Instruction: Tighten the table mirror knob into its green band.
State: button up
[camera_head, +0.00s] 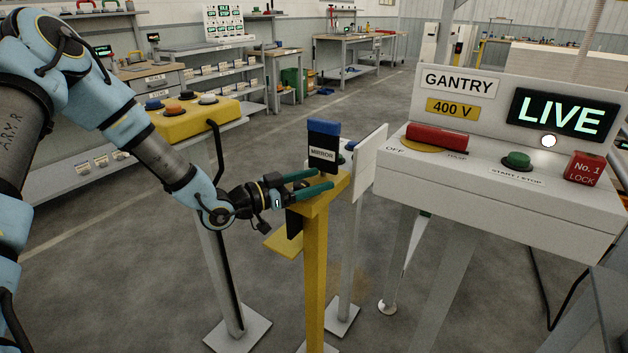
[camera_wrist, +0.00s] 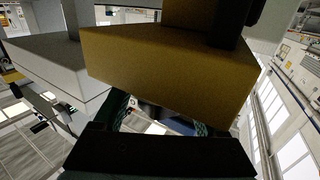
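The table mirror unit is a dark block (camera_head: 323,150) labelled MIRROR with a blue top, upright on a yellow stand (camera_head: 315,240). My gripper (camera_head: 325,181) reaches in from the left at the stand's head, its two teal fingers visibly apart. In the wrist view the yellow head (camera_wrist: 165,65) fills the upper middle, and my gripper (camera_wrist: 160,118) shows a finger on each side below it. A dark, bluish rounded part lies between or behind the fingers; I cannot tell whether it is the knob. No green band can be made out.
A white GANTRY console (camera_head: 500,185) with a LIVE display stands close on the right. A yellow button box (camera_head: 195,115) on a post stands to the left. A pale panel (camera_head: 369,162) rises just behind the mirror stand. Open floor lies beyond.

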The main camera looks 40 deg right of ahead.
grip_shut()
dwell(0.3)
jog(key=m+g, duration=0.1)
jog(key=m+g+y+b, duration=0.1)
jog(key=g, duration=0.1)
jog(key=shift+s, duration=0.25)
jog(key=shift+s+a+m+g+y+b, duration=0.2)
jog(key=shift+m+g+y+b, duration=0.2)
jog(key=shift+m+g+y, duration=0.55)
jog(key=shift+s+a+m+g+y+b, duration=0.3)
jog(key=shift+m+g, duration=0.35)
jog(key=shift+g, duration=0.6)
jog(key=shift+w+d, duration=0.1)
jog(key=shift+d, duration=0.05)
jog(key=shift+o, duration=0.7)
grip_release()
notch_tip(320, 180, up, 10)
jog(key=b, duration=0.1)
